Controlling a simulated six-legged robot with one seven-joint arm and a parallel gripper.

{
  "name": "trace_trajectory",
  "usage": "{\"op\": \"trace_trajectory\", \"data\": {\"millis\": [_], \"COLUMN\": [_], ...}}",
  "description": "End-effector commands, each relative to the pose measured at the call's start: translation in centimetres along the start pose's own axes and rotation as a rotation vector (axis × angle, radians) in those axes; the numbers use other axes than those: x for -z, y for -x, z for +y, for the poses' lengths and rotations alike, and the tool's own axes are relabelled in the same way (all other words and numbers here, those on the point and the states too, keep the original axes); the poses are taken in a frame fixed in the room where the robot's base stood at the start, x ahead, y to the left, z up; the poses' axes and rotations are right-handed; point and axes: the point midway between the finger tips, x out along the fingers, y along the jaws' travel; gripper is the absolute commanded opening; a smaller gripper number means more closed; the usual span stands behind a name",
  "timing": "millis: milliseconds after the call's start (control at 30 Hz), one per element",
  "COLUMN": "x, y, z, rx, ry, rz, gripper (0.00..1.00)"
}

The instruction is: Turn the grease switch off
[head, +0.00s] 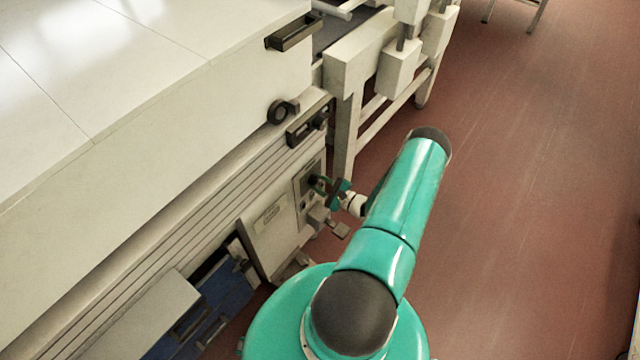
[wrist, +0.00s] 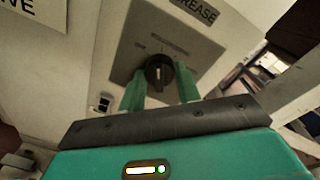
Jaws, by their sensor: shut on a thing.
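The grease switch is a dark round knob (wrist: 159,72) on a grey plate (wrist: 126,70) in the wrist view. A label reading GREASE (wrist: 196,11) sits above it. The knob's pale pointer mark stands about upright in the picture. My gripper (wrist: 160,88) has its two green fingers on either side of the knob, shut on it. In the head view my gripper (head: 327,186) is at the panel on the machine's lower side, and the fingers and arm partly hide the switch there.
A large white machine (head: 150,110) fills the left side. A black handle (head: 293,32) and a round black knob (head: 283,111) stick out from it. A white frame (head: 345,90) stands beyond the panel. The red floor (head: 540,200) to the right is clear.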

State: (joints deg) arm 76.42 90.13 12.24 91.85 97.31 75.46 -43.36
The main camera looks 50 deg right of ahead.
Motion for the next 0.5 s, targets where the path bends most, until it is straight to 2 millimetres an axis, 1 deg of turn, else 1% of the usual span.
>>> {"op": "trace_trajectory", "data": {"millis": [200,500], "x": [-0.02,-0.04], "y": [0.06,0.07], "z": [0.04,0.09], "rx": [0.002,0.005], "ry": [0.205,0.467], "rz": [0.013,0.029], "gripper": [0.10,0.10]}}
